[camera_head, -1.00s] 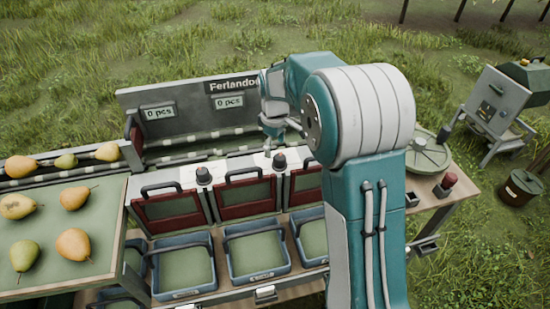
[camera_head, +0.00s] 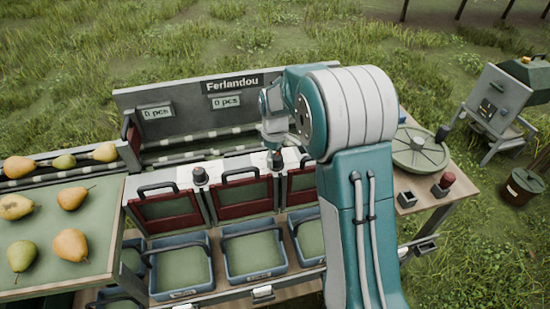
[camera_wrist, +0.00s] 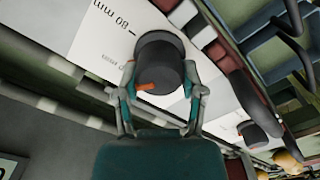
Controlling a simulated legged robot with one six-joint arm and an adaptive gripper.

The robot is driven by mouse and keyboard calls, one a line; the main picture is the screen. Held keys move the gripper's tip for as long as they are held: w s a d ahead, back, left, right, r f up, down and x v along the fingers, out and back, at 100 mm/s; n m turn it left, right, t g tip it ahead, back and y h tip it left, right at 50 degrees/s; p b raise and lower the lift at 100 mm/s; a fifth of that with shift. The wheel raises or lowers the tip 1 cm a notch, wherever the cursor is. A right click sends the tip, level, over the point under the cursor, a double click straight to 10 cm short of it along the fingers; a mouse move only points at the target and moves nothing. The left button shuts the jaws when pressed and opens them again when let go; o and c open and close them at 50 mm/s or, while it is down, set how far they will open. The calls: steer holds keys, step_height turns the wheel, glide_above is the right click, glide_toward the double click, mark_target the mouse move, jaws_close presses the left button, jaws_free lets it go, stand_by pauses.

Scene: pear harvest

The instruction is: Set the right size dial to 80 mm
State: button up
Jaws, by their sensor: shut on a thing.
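The right size dial (camera_wrist: 160,62) is a black round knob with an orange mark, on a white strip. In the wrist view the orange mark faces the lower left, away from the printed "80 mm" label (camera_wrist: 108,20) above left. My gripper (camera_wrist: 160,78) is shut on this dial, one finger on each side. In the head view the dial (camera_head: 275,160) shows under my gripper (camera_head: 275,148), partly hidden by it. The left size dial (camera_head: 200,175) stands free and also shows in the wrist view (camera_wrist: 252,132).
Red-framed flaps (camera_head: 243,198) with black handles stand beside the dials, above blue crates (camera_head: 255,278). A grey back panel (camera_head: 180,92) with "0 pcs" displays rises behind. Pears lie on the left table (camera_head: 95,240). A round green disc (camera_head: 420,150) and red button (camera_head: 447,179) are at right.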

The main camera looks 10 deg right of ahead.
steer(key=shift+s+d+f+m, duration=0.15)
steer(key=shift+m, duration=0.15)
steer(key=m, duration=0.5)
steer(key=shift+d+f+m, duration=0.1)
steer(key=shift+m, duration=0.2)
steer(key=m, duration=0.5)
steer(key=shift+m, duration=0.3)
stand_by(0.3)
steer(key=o, duration=1.1)
steer(key=shift+o, duration=0.2)
steer(key=shift+r, duration=0.2)
